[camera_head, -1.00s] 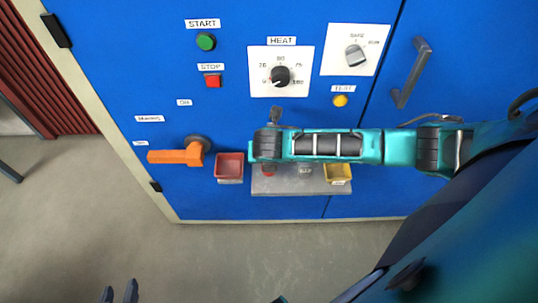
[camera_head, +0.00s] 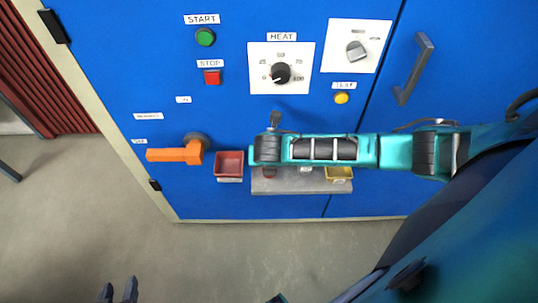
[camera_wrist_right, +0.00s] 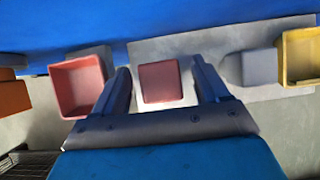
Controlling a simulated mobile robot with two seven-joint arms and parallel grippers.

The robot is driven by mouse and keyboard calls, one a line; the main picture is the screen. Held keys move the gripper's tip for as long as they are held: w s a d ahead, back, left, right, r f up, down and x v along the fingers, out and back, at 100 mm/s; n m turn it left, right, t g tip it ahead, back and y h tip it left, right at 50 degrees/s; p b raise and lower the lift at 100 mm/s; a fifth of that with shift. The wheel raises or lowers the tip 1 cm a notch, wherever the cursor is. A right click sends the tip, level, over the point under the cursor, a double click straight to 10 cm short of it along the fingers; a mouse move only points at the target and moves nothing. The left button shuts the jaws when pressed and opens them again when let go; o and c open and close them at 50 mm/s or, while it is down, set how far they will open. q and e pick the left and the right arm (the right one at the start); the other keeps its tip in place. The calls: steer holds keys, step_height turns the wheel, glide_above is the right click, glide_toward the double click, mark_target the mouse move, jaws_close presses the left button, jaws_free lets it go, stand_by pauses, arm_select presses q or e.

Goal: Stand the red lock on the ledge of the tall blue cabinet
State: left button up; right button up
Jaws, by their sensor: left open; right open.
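The red lock (camera_wrist_right: 160,82) shows as a small red block between the fingers of my right gripper (camera_wrist_right: 160,72) in the right wrist view. The fingers are open, with a gap on each side of it. In the head view the lock (camera_head: 269,173) is mostly hidden under my right wrist, at the left part of the grey ledge (camera_head: 300,186) of the tall blue cabinet (camera_head: 230,120). The right fingers are hidden there. Whether the lock's underside rests on the ledge cannot be seen. My left gripper (camera_head: 118,290) is open and empty over the floor at the bottom left.
A red open box (camera_head: 229,164) is left of the ledge, and an orange handle (camera_head: 176,155) is farther left. A yellow box (camera_head: 339,173) and a grey block (camera_wrist_right: 259,67) are to the lock's right. The floor (camera_head: 230,255) in front is clear.

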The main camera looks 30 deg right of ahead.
steer(key=p+v, duration=0.3)
steer(key=v, duration=0.9)
steer(key=s+a+f+m+t+y, duration=0.25)
steer(key=a+m+y, duration=0.35)
steer(key=a+m, duration=0.55)
steer(key=s+d+f+m+t, duration=0.2)
steer(key=s+d+m, duration=0.3)
steer(key=m, duration=1)
steer(key=shift+s+d+f+m+t+h, duration=0.25)
steer(key=shift+s+d+m+t+h, duration=0.15)
steer(key=shift+d+t, duration=0.4)
steer(key=shift+c, duration=0.4)
